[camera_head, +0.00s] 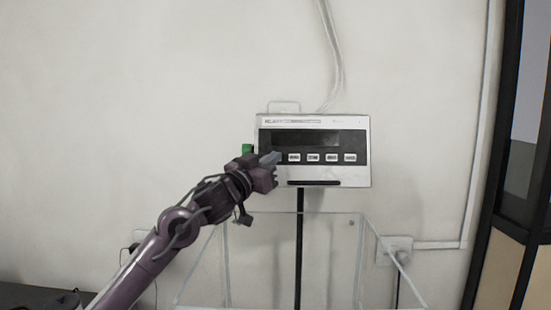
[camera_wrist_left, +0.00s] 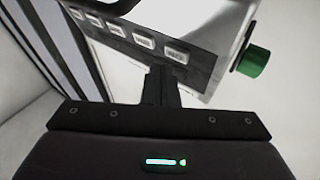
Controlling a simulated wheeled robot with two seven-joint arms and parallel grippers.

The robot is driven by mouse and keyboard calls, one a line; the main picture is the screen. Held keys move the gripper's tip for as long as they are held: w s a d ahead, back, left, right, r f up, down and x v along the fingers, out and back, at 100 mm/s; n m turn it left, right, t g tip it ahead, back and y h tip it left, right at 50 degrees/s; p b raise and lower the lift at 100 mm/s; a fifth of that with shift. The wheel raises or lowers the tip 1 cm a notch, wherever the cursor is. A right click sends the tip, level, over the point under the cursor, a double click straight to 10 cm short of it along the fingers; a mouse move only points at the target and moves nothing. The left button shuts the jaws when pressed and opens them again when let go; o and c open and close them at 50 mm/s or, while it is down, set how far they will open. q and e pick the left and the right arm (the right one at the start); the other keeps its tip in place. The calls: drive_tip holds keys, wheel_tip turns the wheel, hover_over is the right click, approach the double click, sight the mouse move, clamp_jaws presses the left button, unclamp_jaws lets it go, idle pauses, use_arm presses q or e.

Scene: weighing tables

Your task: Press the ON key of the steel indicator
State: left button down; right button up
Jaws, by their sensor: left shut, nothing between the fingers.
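The steel indicator (camera_head: 345,179) is a silver box with a dark, blank display and a row of several small white keys. It stands on a black post in front of the wall. My left gripper (camera_head: 279,157) is shut and empty, its fingertips at the left end of the key row, covering that part of the panel. In the left wrist view the shut fingers (camera_wrist_left: 161,82) point at the panel just below the end key (camera_wrist_left: 176,56). I cannot tell whether they touch it, and the key labels are too blurred to read. My right gripper is not in view.
A green knob (camera_head: 247,149) sticks out of the indicator's left side, close to my gripper; it also shows in the left wrist view (camera_wrist_left: 254,61). A clear-walled box (camera_head: 222,262) surrounds the post below. A cable runs up the wall. A dark-framed door stands at right.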

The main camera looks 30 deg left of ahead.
use_arm(q)
drive_tip(key=shift+w+a+f, duration=0.15)
drive_tip(key=shift+w, duration=0.2)
drive_tip(key=shift+w+a, duration=0.2)
drive_tip(key=shift+w, duration=0.05)
idle(0.8)
drive_tip(key=shift+s+d, duration=0.4)
drive_tip(key=shift+s, duration=0.25)
drive_tip(key=shift+s+d+r, duration=0.25)
drive_tip(key=shift+s+d, duration=0.15)
drive_tip(key=shift+s, duration=0.25)
drive_tip(key=shift+s+d+r, duration=0.3)
drive_tip(key=shift+s+d, duration=0.15)
drive_tip(key=shift+s, duration=0.25)
drive_tip(key=shift+s+d+r, duration=0.25)
drive_tip(key=shift+s+d, duration=0.15)
drive_tip(key=shift+s, duration=0.25)
